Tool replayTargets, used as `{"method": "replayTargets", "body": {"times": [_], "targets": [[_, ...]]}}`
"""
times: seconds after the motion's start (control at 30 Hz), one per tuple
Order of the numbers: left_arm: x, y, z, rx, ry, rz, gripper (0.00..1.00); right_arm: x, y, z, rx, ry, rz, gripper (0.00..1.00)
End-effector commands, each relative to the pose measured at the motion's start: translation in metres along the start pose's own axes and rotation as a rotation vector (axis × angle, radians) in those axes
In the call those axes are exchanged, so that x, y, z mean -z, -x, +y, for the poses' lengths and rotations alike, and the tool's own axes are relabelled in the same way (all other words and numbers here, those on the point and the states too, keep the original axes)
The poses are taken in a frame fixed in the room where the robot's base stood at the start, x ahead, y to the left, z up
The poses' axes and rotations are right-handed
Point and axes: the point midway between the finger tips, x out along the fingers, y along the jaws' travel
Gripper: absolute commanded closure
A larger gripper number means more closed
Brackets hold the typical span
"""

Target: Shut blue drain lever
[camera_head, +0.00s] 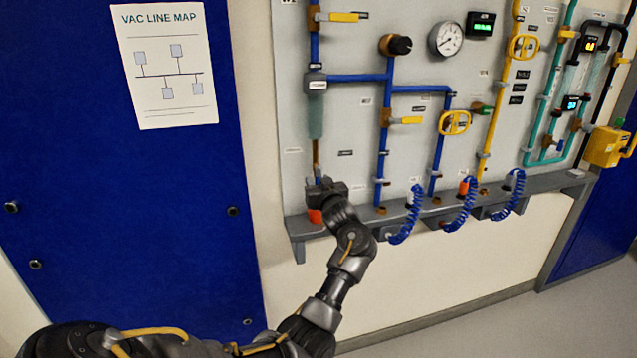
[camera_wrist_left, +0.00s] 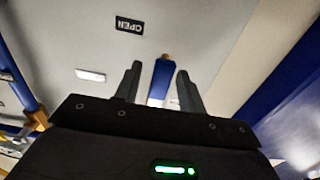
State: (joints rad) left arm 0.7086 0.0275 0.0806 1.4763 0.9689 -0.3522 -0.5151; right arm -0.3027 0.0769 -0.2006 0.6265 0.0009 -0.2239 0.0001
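My left gripper (camera_head: 325,188) is up against the lower left of the grey panel, under a copper pipe (camera_head: 316,155). In the left wrist view its two fingers (camera_wrist_left: 158,88) stand apart. Between them shows a blue bar (camera_wrist_left: 159,80) with a brown fitting (camera_wrist_left: 166,57) at its top, which looks like the blue drain lever. I cannot tell whether the fingers touch it. In the head view my gripper hides this lever. A dark label reading OPEN (camera_wrist_left: 130,25) is on the panel nearby. My right gripper is out of view.
A grey ledge (camera_head: 420,212) runs along the panel's bottom, with coiled blue hoses (camera_head: 408,218) hanging to the right. Yellow-handled valves (camera_head: 407,120) and a round gauge (camera_head: 446,39) sit higher. A blue door-like panel (camera_head: 120,190) stands left. Floor is clear at lower right.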

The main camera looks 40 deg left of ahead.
Motion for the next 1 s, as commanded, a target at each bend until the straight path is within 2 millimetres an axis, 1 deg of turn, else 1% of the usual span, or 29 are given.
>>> {"method": "replayTargets", "body": {"times": [0.13, 0.17, 0.4, 0.47, 0.73, 1.0], "targets": [[0.0, 0.0, 0.0, 0.0, 0.0, 0.0, 0.6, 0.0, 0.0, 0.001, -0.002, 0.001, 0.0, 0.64], [0.0, 0.0, 0.0, 0.0, 0.0, 0.0, 0.63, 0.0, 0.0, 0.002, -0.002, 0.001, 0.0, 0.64], [0.0, 0.0, 0.0, 0.0, 0.0, 0.0, 0.94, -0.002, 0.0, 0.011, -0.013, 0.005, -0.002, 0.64], [0.0, 0.0, 0.0, 0.0, 0.0, 0.0, 1.0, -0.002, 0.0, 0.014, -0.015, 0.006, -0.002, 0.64], [0.0, 0.001, 0.0, 0.0, 0.002, 0.0, 1.0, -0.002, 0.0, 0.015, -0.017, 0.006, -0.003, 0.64], [-0.001, 0.001, 0.003, 0.0, 0.072, -0.001, 1.0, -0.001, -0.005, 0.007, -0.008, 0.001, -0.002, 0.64]]}}
